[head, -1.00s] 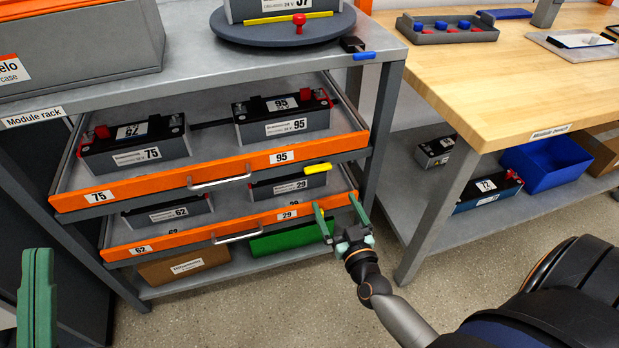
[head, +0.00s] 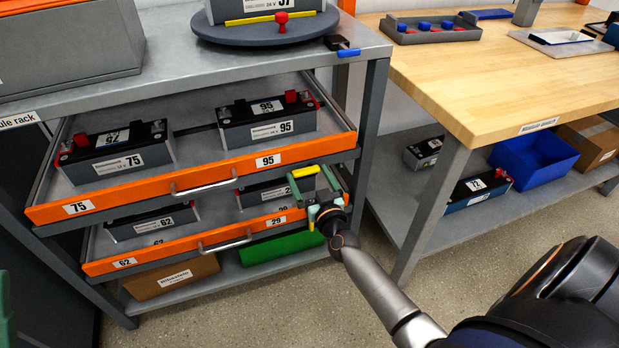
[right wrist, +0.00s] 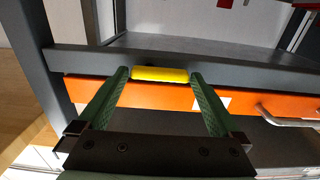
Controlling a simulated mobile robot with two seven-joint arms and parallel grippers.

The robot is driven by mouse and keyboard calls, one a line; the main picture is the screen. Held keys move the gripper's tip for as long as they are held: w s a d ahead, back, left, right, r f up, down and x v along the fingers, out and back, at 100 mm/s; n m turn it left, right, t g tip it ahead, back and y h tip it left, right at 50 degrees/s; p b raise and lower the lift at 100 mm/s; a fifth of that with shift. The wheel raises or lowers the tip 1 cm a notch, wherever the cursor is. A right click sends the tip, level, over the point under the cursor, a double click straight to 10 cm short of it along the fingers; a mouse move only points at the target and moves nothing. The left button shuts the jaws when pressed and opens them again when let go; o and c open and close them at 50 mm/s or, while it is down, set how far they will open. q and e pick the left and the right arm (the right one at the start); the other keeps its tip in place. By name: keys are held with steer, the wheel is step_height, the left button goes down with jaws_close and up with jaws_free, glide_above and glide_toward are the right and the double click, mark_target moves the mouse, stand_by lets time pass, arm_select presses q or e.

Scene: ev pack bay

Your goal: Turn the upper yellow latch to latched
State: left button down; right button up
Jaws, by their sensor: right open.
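The upper yellow latch (head: 304,171) lies roughly horizontal below the right end of the upper orange drawer front. In the right wrist view, the yellow latch (right wrist: 160,74) shows between the fingertips, which stand one on each side of it. My right gripper (head: 314,183) is open and holds nothing; I cannot tell whether a finger touches the latch. A second yellow piece (head: 311,224) shows lower, partly hidden by my right gripper. My left gripper (head: 5,312) is only a green sliver at the left edge, its jaw state unclear.
The upper drawer (head: 215,178) holds modules 75 and 95. The lower drawer (head: 180,247) below it holds modules marked 62 and 29. Their silver handles stick out. The wooden bench (head: 480,85) stands to the right, with a blue bin (head: 535,160) beneath. Floor is clear in front.

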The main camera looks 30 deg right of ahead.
steer(key=c, duration=1)
steer(key=m, duration=0.2)
steer(key=m+p, duration=0.1)
steer(key=shift+r+m, duration=0.3)
steer(key=shift+m, duration=0.1)
steer(key=m, duration=0.3)
steer(key=shift+s+d+r+m+p, duration=0.1)
steer(key=shift+d+r+m+p, duration=0.1)
steer(key=shift+m+p, duration=0.1)
steer(key=m, duration=0.5)
steer(key=shift+s+d+r, duration=0.1)
steer(key=shift+d, duration=0.15)
steer(key=m, duration=0.3)
steer(key=m+b, duration=0.1)
steer(key=m, duration=0.1)
steer(key=shift+d, duration=0.3)
steer(key=shift+m, duration=0.4)
steer(key=o, duration=1)
